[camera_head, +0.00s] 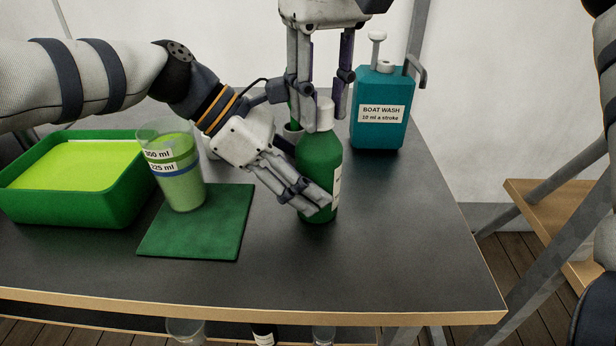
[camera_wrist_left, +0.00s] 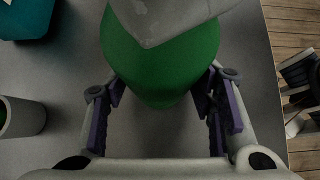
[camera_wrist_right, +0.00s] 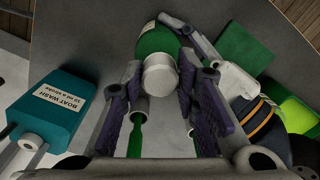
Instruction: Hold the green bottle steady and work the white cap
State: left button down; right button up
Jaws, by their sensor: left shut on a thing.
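The green bottle (camera_head: 318,165) stands upright on the dark table with the white cap (camera_head: 325,115) on its top. My left gripper (camera_head: 316,205) is shut on the bottle's lower body from the left; the left wrist view shows the green body (camera_wrist_left: 160,65) between its fingers. My right gripper (camera_head: 318,112) points down from above, its fingers on either side of the cap. In the right wrist view the white cap (camera_wrist_right: 160,75) sits between the fingertips, with slim gaps on both sides, so this gripper looks open. The bottle's label is mostly turned away.
A measuring cup (camera_head: 177,178) stands on a green mat (camera_head: 205,240), left of the bottle. A green tray (camera_head: 75,208) with yellow-green content is at far left. A teal boat wash bottle (camera_head: 378,120) with a pump stands behind right. The table's front right is clear.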

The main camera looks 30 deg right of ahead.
jog(key=shift+w+a, duration=0.1)
jog(key=shift+a, duration=0.05)
grip_shut()
jog(key=o, duration=0.7)
grip_release()
